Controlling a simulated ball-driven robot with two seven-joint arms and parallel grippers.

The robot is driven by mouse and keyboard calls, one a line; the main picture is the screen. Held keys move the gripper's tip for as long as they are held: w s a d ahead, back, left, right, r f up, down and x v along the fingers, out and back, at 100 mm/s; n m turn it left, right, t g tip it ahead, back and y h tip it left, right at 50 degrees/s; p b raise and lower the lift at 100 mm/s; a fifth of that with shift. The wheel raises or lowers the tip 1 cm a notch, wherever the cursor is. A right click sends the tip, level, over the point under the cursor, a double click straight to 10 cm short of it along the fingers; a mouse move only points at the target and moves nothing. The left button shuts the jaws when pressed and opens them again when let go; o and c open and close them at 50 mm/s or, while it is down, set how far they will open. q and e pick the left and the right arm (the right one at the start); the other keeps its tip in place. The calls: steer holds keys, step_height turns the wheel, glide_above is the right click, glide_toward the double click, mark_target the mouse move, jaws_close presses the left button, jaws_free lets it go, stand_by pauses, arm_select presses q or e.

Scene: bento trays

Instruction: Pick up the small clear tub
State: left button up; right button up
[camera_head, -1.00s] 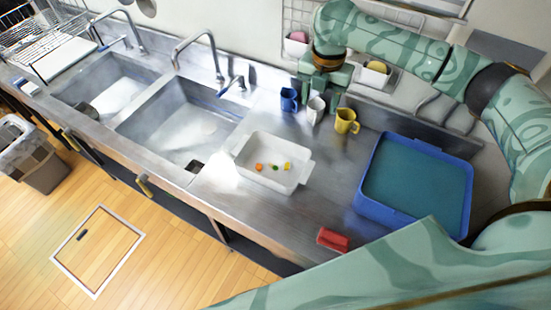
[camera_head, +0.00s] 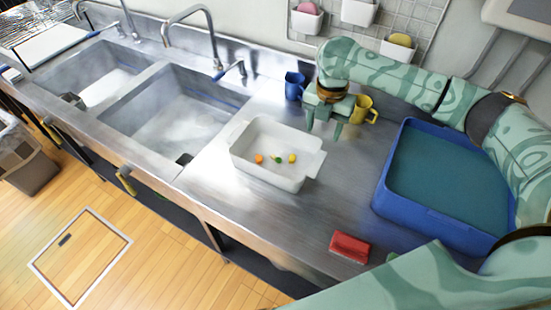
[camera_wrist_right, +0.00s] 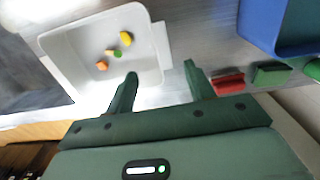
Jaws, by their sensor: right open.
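A white, open rectangular tub (camera_head: 302,173) with end tabs stands on the steel counter right of the sinks; it looks white rather than clear. It also shows in the right wrist view (camera_wrist_right: 80,75). Small orange, green and yellow pieces (camera_head: 277,159) lie on its floor.
A blue basin (camera_head: 402,205) stands at the right, and a red sponge (camera_head: 349,247) lies near the front edge. Two sinks (camera_head: 172,118) are at the left.

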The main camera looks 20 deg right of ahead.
steer(key=b, duration=0.2)
glide_above(317, 162)
steer(key=f, duration=0.7)
steer(key=shift+w+d, duration=0.2)
steer(key=shift+w, duration=0.2)
steer(key=f, duration=0.1)
steer(key=f+b, duration=0.1)
steer(key=f, duration=0.1)
steer(key=s+f, duration=0.1)
steer(key=shift+a+f+b, duration=0.25)
steer(key=shift+f+b, duration=0.1)
steer(key=shift+w+f, duration=0.1)
steer(key=shift+f, duration=0.2)
steer(key=shift+r, duration=0.1)
jaws_close()
